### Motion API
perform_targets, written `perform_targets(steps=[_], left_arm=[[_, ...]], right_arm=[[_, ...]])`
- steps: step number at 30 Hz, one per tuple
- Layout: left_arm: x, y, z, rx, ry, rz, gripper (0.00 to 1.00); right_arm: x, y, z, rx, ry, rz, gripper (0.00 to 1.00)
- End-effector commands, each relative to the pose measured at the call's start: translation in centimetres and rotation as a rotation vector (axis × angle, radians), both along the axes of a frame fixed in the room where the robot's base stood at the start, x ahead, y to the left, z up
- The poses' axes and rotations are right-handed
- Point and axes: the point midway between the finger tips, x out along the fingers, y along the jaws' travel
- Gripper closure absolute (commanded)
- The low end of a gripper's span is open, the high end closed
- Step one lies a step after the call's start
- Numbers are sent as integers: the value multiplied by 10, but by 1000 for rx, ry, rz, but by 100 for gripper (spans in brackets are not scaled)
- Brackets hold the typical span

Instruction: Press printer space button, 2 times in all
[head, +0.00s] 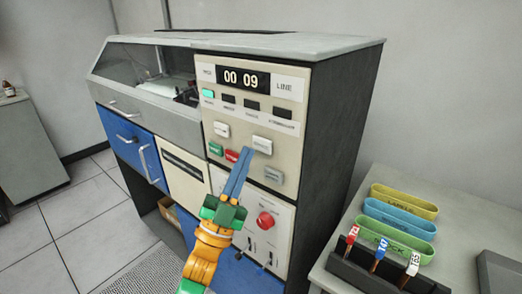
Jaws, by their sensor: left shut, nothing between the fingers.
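The printer's control panel (289,123) is beige, with a counter (243,79) reading 00 09 beside the word LINE. Its buttons are a left white one (221,130), a right white one (262,145), a green one (215,149), a red one (232,156) and a grey-blue one (274,175). Their lettering is too small to read, so I cannot tell which is the space button. My left gripper (245,153) is shut and empty, its blue fingertips in front of the panel between the red and right white buttons. I cannot tell whether it touches. My right gripper is out of view.
A red round knob (266,220) sits on the lower panel. At the right, a table (470,220) holds yellow, blue and green trays (394,227) and a dark rack (370,274) with tagged pieces. A grey cabinet (30,150) stands far left; the floor between is clear.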

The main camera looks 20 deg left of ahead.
Motion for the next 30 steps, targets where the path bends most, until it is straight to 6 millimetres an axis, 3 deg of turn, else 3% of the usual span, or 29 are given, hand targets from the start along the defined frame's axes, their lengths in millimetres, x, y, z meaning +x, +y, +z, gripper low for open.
perform_targets(steps=[6, 30], left_arm=[[9, -4, 0, 1, 0, -1, 100], [9, -4, 0, 1, 0, -1, 100]], right_arm=[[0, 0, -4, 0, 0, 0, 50], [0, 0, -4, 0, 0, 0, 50]])
